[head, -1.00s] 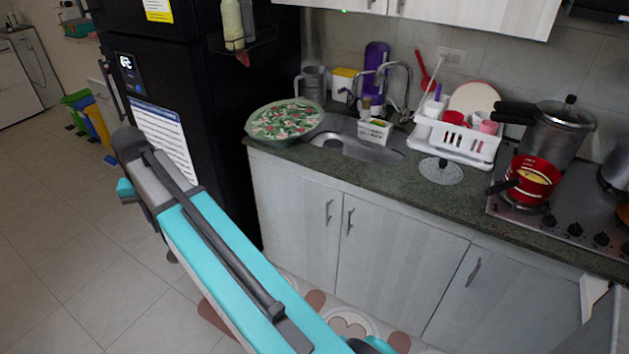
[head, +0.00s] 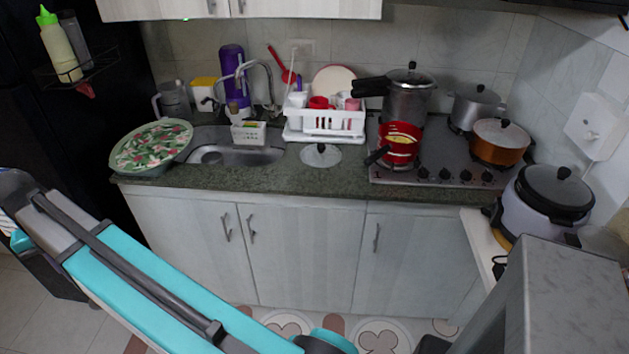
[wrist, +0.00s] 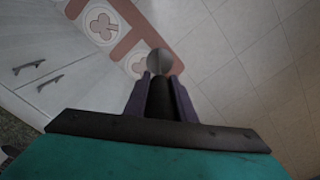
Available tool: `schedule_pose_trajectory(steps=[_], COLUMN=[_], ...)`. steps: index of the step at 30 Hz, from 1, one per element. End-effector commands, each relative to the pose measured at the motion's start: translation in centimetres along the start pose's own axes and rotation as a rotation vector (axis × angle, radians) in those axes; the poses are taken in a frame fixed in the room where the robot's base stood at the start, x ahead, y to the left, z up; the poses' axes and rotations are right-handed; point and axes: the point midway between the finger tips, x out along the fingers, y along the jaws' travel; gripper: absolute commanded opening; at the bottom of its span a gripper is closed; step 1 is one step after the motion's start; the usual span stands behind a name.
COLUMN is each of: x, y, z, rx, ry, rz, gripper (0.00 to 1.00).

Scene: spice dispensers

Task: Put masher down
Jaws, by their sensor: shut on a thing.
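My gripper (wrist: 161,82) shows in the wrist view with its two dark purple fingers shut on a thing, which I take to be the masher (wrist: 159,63). Only a rounded grey end of it shows beyond the fingertips; the rest is hidden between the fingers or out of frame, so its full shape cannot be told. The gripper is over the floor, beside the cabinet fronts and apart from any surface. In the head view my teal arm crosses the lower left, and the gripper and masher do not show.
The dark green counter (head: 270,180) holds a floral-covered basin (head: 150,147), a sink, a white dish rack (head: 325,123) and a glass lid (head: 321,154). Pots and a red pan (head: 400,145) are on the stove. A rice cooker (head: 546,205) stands at right. The counter's front strip is clear.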

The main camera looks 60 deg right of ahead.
Motion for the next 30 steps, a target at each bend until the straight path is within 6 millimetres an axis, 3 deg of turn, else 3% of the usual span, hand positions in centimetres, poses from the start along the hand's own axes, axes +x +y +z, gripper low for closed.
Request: schedule_pose_trajectory(steps=[6, 11, 17, 30], x=[-0.1, -0.5, -1.4, -4.0], y=[-0.1, 1.6, 6.1, 19.1], z=[0.0, -0.7, -2.5, -5.4], rx=[0.010, 0.085, 0.280, 0.833], ry=[0.000, 0.000, 0.001, 0.001], rz=[0.000, 0.000, 0.000, 0.000], gripper=[0.01, 0.01, 0.01, 0.01])
